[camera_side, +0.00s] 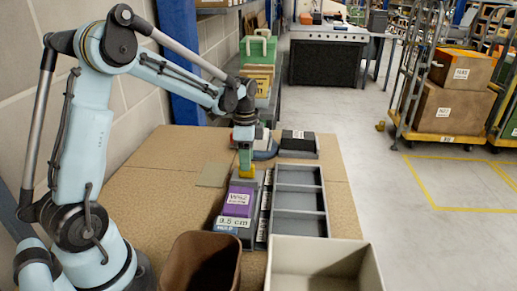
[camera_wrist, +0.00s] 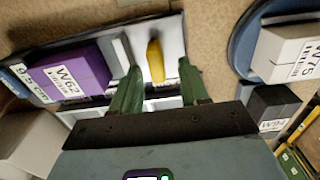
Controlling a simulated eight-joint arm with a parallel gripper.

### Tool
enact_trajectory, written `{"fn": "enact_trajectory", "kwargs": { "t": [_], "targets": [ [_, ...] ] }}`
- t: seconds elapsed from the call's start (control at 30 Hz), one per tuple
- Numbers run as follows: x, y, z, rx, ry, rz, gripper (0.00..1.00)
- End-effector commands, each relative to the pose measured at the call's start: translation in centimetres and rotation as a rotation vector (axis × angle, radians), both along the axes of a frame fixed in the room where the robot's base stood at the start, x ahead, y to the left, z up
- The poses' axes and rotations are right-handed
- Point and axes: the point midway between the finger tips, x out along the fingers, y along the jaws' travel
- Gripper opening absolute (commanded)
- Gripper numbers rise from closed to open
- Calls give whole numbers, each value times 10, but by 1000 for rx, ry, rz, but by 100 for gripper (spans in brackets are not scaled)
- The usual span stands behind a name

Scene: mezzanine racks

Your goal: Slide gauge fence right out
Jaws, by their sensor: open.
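A light grey upright bar (camera_wrist: 122,54), seemingly the fence, stands beside the box. A yellow handle-like piece (camera_wrist: 155,61) is just beyond the bar. My gripper (camera_wrist: 157,72) is open, with its green fingers on either side of the yellow piece. I cannot tell whether they touch it. In the side view my gripper (camera_side: 245,170) points down at the gauge's far end.
A grey tray with three empty compartments (camera_side: 299,215) lies right of the gauge. A brown bin (camera_side: 195,240) and a pale bin (camera_side: 325,242) stand at the near edge. Behind are a white box W75 (camera_wrist: 286,55) on a blue round base and a black box (camera_wrist: 272,105).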

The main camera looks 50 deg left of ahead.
Motion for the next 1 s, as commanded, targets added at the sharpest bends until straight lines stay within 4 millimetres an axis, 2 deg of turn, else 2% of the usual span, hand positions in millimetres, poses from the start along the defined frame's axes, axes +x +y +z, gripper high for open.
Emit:
{"fn": "enact_trajectory", "kwargs": {
  "t": [0.3, 0.5, 0.7, 1.0],
  "targets": [
    [0, 0, 59, 1, -1, 0, 45],
    [0, 1, 83, 1, -1, 1, 45],
    [0, 1, 93, 1, -1, 1, 45],
    [0, 0, 93, 1, -1, 1, 45]
  ]
}}
